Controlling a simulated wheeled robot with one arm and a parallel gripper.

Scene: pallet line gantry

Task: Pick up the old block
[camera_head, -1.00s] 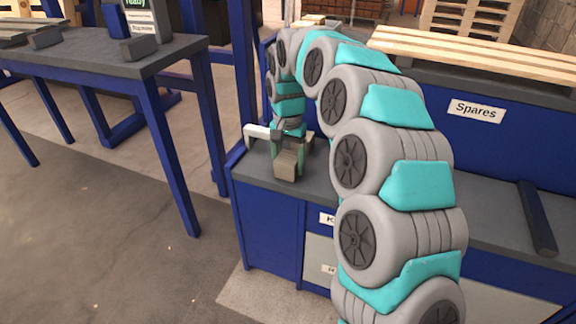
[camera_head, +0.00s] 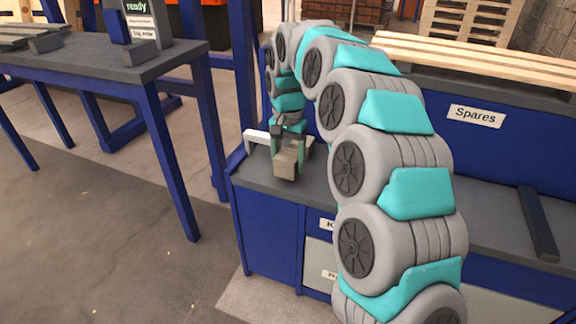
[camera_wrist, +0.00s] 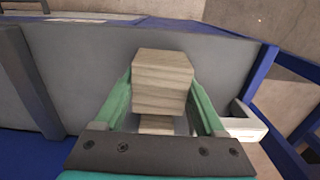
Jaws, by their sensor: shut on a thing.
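A beige wooden block (camera_head: 287,163) is in my gripper (camera_head: 289,150), at the left end of the grey bench top. In the wrist view the block (camera_wrist: 162,80) sits between the two green fingers of my gripper (camera_wrist: 161,92), one finger against each side. A smaller piece of the same wood colour shows just behind it, towards the palm; I cannot tell if it is part of the block. The block appears to be at or slightly above the bench top; the gap is not clear.
A pale bracket-like bar (camera_head: 257,137) stands close to the left of my gripper. The blue bench (camera_head: 268,231) has a dark bar (camera_head: 538,222) at right and wooden slats (camera_head: 480,56) behind. A separate blue-legged table (camera_head: 110,62) stands left, with open floor between.

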